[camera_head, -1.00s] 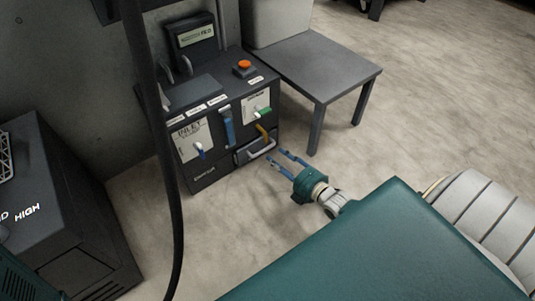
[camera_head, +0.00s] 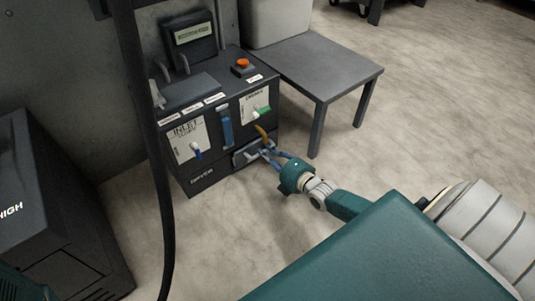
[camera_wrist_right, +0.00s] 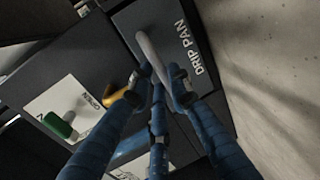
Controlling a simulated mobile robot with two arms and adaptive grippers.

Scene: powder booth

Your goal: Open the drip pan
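The drip pan is a dark drawer front low on the black cabinet (camera_head: 200,181). In the right wrist view the drip pan (camera_wrist_right: 182,22) carries white DRIP PAN lettering and a long grey bar handle (camera_wrist_right: 150,52). My right gripper (camera_head: 267,153) is at that handle. In the wrist view its blue fingers (camera_wrist_right: 156,88) lie on either side of the handle's near end, apart from each other. The drawer looks closed, though the fingers partly hide it in the head view. My left gripper is not in view.
Above the drawer are a yellow lever (camera_head: 262,131), a green-handled valve (camera_head: 262,112), a blue-handled valve (camera_head: 196,150) and an orange button (camera_head: 243,63). A grey table (camera_head: 318,66) stands right of the cabinet. A dark hose (camera_head: 150,130) hangs in front at left. The floor before the drawer is clear.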

